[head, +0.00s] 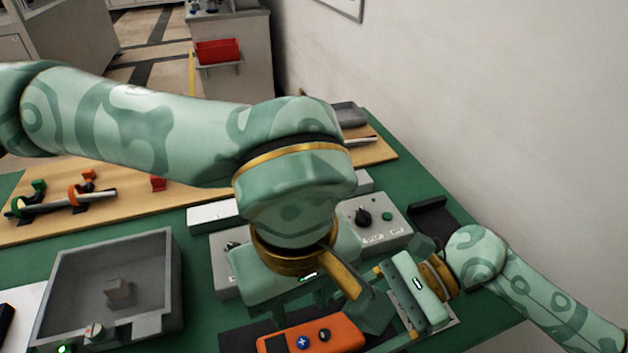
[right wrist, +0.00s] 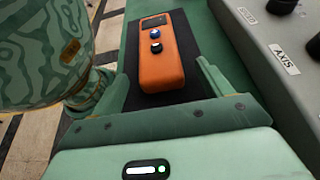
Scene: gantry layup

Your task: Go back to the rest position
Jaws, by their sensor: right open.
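My left arm comes in from the left across the head view, and its gripper (head: 310,300) points down over the green bench, close to the control panel. Its fingers are mostly hidden, so I cannot tell how far apart they are. My right gripper (head: 385,310) is low at the front right, beside the left one. In the right wrist view my right gripper (right wrist: 152,85) is open, its fingers apart and nothing held. An orange handheld device (head: 325,338) lies ahead of the fingers on a dark pad; it also shows in the right wrist view (right wrist: 162,60).
A grey control panel (head: 385,240) with knobs stands right behind the grippers. A grey open bin (head: 165,325) holding a small block is at left. A wooden board (head: 120,205) with rods and clamps lies behind. A white wall (head: 480,110) bounds the right side.

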